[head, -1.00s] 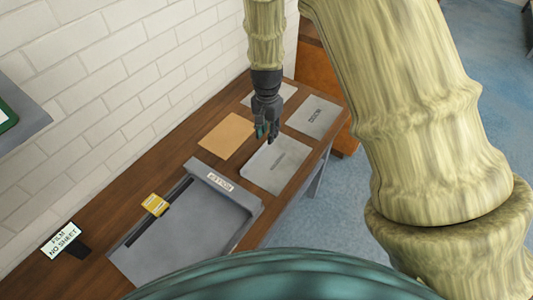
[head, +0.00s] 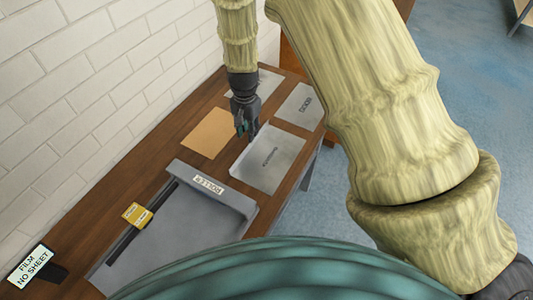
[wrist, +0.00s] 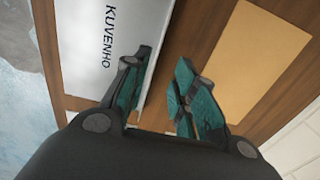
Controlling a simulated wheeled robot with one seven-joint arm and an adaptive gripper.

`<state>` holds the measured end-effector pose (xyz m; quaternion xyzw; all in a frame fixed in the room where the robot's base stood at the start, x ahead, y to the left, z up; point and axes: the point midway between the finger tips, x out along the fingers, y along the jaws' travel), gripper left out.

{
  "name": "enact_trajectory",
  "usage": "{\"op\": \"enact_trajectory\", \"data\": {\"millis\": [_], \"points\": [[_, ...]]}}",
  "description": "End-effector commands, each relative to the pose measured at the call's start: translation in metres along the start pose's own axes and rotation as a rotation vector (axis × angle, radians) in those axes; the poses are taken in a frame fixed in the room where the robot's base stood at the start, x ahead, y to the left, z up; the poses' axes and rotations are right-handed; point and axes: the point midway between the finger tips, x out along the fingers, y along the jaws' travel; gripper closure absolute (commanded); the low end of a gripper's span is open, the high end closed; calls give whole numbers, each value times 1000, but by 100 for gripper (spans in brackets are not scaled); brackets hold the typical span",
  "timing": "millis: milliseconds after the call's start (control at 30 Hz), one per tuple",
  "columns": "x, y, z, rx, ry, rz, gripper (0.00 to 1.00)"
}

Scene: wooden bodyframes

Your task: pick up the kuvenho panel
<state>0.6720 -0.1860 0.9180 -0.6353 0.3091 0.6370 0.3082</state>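The kuvenho panel (head: 270,165) is a light grey sheet with dark lettering, flat on the brown table. It also shows at the left of the wrist view (wrist: 85,60), where the word KUVENHO is readable. My gripper (head: 246,137) is over the panel's edge on the wall side. In the wrist view my gripper (wrist: 165,60) is open, with a gap between its teal-padded fingers. The left finger overlaps the panel's edge and the right finger is over bare wood beside it. I cannot tell whether either finger touches the panel.
An orange-tan sheet (head: 212,133) lies beside the panel, towards the wall. Another grey labelled panel (head: 299,106) and a pale sheet (head: 268,84) lie farther back. A grey roller-labelled tray (head: 190,232), a yellow block (head: 137,215) and a FILM NO SHEET sign (head: 31,267) are nearer.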

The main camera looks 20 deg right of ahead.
Motion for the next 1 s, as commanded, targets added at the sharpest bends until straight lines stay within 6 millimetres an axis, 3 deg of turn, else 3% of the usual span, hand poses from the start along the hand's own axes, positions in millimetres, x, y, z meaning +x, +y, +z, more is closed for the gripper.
{"op": "enact_trajectory", "data": {"millis": [433, 1000], "points": [[21, 3, -2, 5, 0, 0, 73], [66, 5, -4, 5, -1, 0, 73]]}}
